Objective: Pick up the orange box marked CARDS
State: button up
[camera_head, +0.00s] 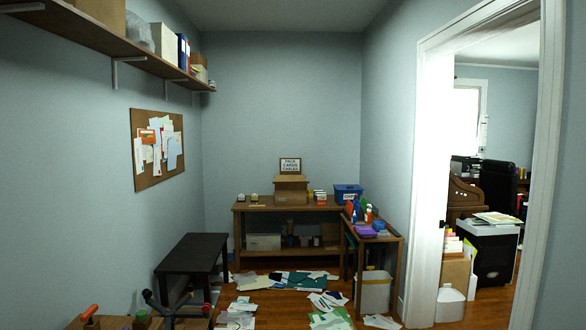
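No box with a readable CARDS label shows. A small stack with orange-red and white parts (321,198) stands on the brown workbench (262,207) at the back wall; its lettering is too small to read, so I cannot tell whether it is the orange box. A framed sign (290,165) above the bench seems to include the word CARDS. An open cardboard box (291,190) stands below the sign. My gripper is not in view.
Papers (330,302) are scattered over the wooden floor before the bench. A dark low table (192,252) stands at left. A side table (385,238) with colored items and a white bin (373,292) stand right. A doorway (480,130) opens at right.

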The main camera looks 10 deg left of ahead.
aim_at(321, 200)
jog(key=u, duration=0.35)
jog(key=i, duration=2.05)
jog(key=u, duration=0.45)
jog(key=i, duration=3.4)
jog(key=z, duration=0.4)
jog(key=i, duration=1.95)
jog(key=z, duration=0.35)
